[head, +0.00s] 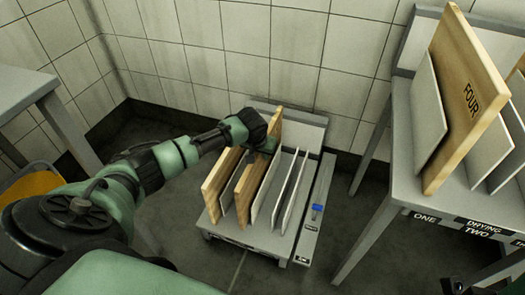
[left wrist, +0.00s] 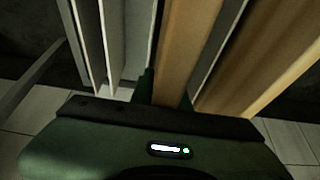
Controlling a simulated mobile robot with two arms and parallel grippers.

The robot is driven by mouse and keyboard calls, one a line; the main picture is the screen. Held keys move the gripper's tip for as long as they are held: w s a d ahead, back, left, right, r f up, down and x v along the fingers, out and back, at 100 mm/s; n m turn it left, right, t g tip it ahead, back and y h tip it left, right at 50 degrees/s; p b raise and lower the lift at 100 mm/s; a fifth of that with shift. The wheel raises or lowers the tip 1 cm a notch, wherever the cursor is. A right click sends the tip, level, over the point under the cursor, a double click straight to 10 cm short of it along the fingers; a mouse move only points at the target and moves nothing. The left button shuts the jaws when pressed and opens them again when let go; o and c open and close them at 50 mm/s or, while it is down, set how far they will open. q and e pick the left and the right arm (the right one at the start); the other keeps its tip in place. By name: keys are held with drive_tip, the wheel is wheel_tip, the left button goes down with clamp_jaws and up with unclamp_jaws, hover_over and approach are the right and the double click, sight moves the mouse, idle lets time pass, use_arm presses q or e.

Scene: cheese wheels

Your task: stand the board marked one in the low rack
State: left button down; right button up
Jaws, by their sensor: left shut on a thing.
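The low rack (head: 272,243) stands on the floor by the wall, with thin pale upright dividers. My left gripper (head: 268,146) is shut on a wooden board (head: 277,122), gripping its upper part. In the left wrist view the held board (left wrist: 187,45) rises between the fingers. Its marking does not show. A second wooden board (head: 219,186) stands in the rack to its left.
A grey drying table (head: 397,130) at the right holds a wooden board marked FOUR (head: 464,95) and pale dividers. A blue item (head: 317,208) lies on the rack's right side strip. Another grey table (head: 25,85) is at the left.

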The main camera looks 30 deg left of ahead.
use_arm(q)
drive_tip(key=shift+w+f+b, duration=0.1)
drive_tip(key=shift+f+b, duration=0.55)
drive_tip(key=shift+f, duration=1.15)
drive_tip(key=c, duration=1.3)
unclamp_jaws()
